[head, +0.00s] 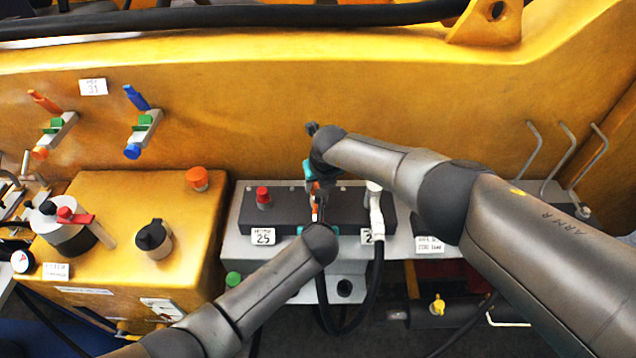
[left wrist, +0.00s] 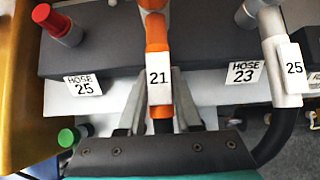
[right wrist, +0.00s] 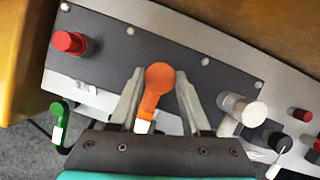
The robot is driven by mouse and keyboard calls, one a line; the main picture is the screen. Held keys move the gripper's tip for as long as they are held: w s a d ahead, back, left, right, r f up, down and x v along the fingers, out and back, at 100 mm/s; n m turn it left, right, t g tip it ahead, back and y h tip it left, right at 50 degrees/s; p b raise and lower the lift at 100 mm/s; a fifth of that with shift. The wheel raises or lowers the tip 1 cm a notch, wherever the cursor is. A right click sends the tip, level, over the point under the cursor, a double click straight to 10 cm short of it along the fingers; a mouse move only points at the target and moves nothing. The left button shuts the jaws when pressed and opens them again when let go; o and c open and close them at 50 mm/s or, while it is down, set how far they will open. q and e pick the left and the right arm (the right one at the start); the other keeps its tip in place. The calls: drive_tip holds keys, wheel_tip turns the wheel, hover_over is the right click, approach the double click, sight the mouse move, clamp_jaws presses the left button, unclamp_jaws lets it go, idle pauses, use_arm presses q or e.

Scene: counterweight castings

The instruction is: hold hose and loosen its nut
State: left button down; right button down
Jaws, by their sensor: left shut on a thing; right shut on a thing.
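The orange hose end (left wrist: 160,60) carries a white tag reading 21 and comes down from the dark block (left wrist: 105,45). In the head view my grippers and arms hide most of the orange hose and nut.
A red cap (head: 263,198) is left of the orange hose, above the HOSE 25 label (head: 263,236). A green cap (head: 233,279) is lower left. The yellow wall (head: 240,130) stands behind.

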drive_tip(key=shift+w+d+n+g+y, duration=0.1)
drive_tip(key=shift+n+g+y, duration=0.25)
drive_tip(key=shift+n, duration=0.95)
drive_tip(key=shift+w+d+n+g+y, duration=0.15)
drive_tip(key=shift+n+y, duration=0.4)
drive_tip(key=shift+n, duration=0.75)
drive_tip(key=shift+s+a+n, duration=0.1)
drive_tip(key=shift+s+n, duration=0.05)
drive_tip(key=shift+n, duration=0.25)
drive_tip(key=shift+c, duration=1.8)
unclamp_jaws()
drive_tip(key=shift+r, duration=0.1)
